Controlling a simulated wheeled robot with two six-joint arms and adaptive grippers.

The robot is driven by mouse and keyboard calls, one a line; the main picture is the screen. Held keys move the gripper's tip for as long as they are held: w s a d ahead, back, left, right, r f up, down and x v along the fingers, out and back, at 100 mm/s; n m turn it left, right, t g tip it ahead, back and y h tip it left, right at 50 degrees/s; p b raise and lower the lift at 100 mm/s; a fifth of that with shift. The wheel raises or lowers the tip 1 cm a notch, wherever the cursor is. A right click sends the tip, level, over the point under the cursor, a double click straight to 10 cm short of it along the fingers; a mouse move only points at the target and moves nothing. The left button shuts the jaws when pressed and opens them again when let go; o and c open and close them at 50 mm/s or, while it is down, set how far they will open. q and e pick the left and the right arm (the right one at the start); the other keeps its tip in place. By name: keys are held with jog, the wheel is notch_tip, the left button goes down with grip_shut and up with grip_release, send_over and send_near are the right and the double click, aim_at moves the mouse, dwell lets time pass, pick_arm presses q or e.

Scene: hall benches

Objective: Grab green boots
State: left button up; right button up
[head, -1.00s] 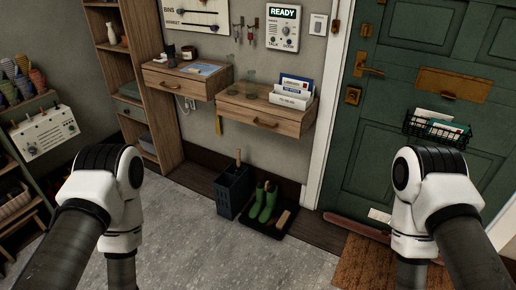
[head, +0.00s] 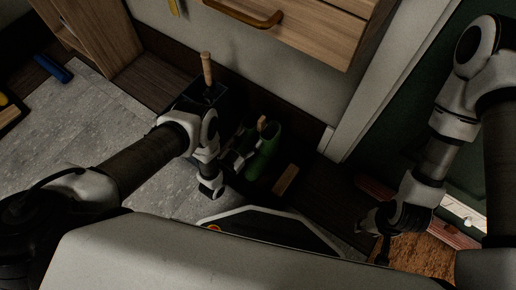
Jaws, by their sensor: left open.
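The green boots (head: 265,152) stand on the dark tray at the foot of the wall. A small light-brown piece shows at the top of the boots. My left gripper (head: 241,160) is open, right beside the boots on their left side. I cannot tell whether its fingers touch a boot. My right gripper (head: 379,238) is low at the right, over the doormat and away from the boots. Its fingers are dark and small, so their opening is unclear.
A dark bin (head: 196,98) with a wooden handle (head: 207,68) sticking up stands left of the boots. A wooden brush (head: 285,179) lies to their right. A wooden drawer (head: 310,25) overhangs above. The doormat (head: 425,252) is at the right.

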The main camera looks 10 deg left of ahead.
aim_at(261, 128)
pick_arm(q)
jog(key=x, duration=0.1)
jog(key=b+x, duration=0.1)
jog(key=x, duration=0.1)
jog(key=b+x, duration=0.1)
jog(key=x, duration=0.1)
jog(key=shift+d+r, duration=0.25)
jog(key=shift+d, duration=0.2)
jog(key=shift+w+r, duration=0.1)
jog(key=shift+w, duration=0.05)
grip_shut()
jog(key=shift+r, duration=0.15)
